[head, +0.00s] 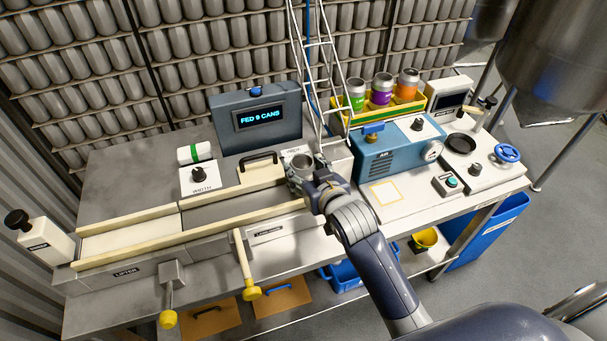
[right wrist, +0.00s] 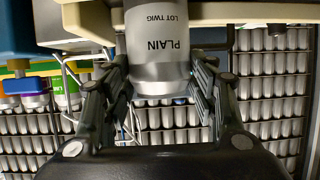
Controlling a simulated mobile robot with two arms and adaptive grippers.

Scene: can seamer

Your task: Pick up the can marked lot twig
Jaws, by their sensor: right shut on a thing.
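The lot twig can (right wrist: 157,50) is plain grey metal with a label reading "PLAIN" and "LOT TWIG". In the right wrist view it sits between the two fingers of my right gripper (right wrist: 155,95), which is shut on it. In the head view the can (head: 299,167) is at the right end of the cream-railed track, and my right gripper (head: 312,180) reaches it from the lower right. Part of the can is hidden by the gripper. I cannot tell whether its base still touches the surface. My left gripper is not in view.
A ladder rises just behind my gripper. A yellow-outlined square (head: 385,192) is empty.

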